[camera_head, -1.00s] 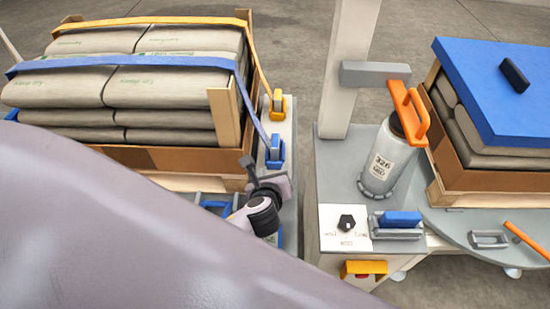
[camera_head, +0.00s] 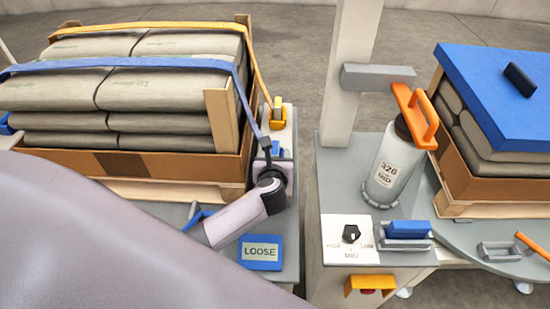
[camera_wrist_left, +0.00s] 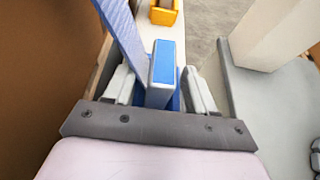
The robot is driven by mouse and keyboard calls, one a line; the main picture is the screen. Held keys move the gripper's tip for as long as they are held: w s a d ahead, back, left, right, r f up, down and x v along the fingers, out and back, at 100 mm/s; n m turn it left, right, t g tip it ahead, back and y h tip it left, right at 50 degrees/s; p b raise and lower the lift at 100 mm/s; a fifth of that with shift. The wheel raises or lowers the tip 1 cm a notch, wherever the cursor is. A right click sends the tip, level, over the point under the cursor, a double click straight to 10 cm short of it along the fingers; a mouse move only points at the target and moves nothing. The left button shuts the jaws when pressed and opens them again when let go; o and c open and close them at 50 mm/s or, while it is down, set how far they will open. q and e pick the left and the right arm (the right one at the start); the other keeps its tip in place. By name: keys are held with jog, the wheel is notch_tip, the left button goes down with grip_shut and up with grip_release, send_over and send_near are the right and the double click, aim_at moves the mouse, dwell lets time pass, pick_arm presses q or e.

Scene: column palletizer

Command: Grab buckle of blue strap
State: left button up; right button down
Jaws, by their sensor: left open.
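The blue strap (camera_head: 243,82) runs over the stacked sacks and down their right side to a blue buckle (camera_head: 274,147) on the grey ledge. In the left wrist view the buckle (camera_wrist_left: 163,66) stands upright between the two pale fingers, and the strap (camera_wrist_left: 122,35) comes down just left of it. My left gripper (camera_wrist_left: 161,88) is open, with one finger on each side of the buckle and small gaps showing. In the head view the wrist (camera_head: 270,188) hides the buckle's lower part. My right gripper is out of view.
A yellow buckle (camera_head: 278,115) with its orange strap (camera_head: 250,55) sits just beyond. A blue LOOSE sign (camera_head: 260,252) lies nearer on the ledge. A grey post (camera_head: 352,70) and machine with a white canister (camera_head: 388,165) stand right. The wooden crate (camera_head: 222,125) is close on the left.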

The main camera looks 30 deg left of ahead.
pick_arm(q)
grip_shut()
jog(key=shift+r, duration=0.1)
